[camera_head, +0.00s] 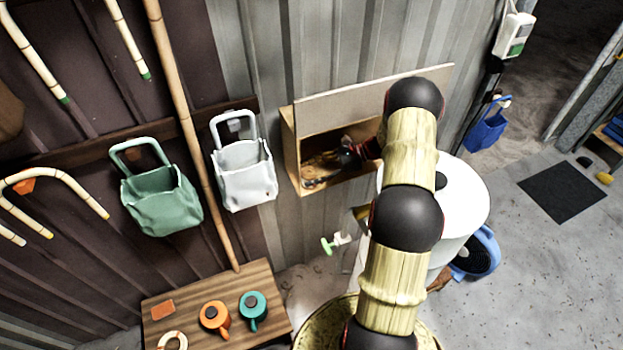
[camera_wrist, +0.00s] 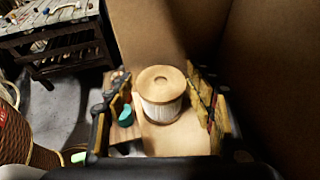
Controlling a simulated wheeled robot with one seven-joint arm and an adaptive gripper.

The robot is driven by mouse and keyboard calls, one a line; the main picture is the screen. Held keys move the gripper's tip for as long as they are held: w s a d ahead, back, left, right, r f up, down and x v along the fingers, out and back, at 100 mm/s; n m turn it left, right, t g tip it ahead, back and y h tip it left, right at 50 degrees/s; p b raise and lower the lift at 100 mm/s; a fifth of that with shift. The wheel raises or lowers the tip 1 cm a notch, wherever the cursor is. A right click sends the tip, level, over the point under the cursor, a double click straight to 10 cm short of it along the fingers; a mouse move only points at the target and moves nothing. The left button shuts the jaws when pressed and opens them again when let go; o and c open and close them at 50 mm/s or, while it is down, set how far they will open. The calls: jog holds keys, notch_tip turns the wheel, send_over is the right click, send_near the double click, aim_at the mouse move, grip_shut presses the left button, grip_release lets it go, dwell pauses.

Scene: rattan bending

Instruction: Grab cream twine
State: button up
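A spool with a round wooden top and a pale cream wound body (camera_wrist: 160,108), which looks like the cream twine, stands upright between my fingers in the wrist view. My gripper (camera_wrist: 166,110) is open, one finger on each side of the spool, with a gap visible on both sides. In the head view my gripper (camera_head: 352,154) reaches into an open wooden wall box (camera_head: 291,150). The spool cannot be made out there, as the box is dark inside and my arm covers part of it.
The box's raised lid (camera_head: 370,92) and side walls close in around my gripper. A green bag (camera_head: 163,203) and a white bag (camera_head: 245,178) hang to the left. A wooden table (camera_head: 190,285) with orange and teal items stands below. A white drum (camera_head: 462,205) stands right.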

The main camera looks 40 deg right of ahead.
jog(key=c, duration=1)
jog(key=shift+o, duration=0.2)
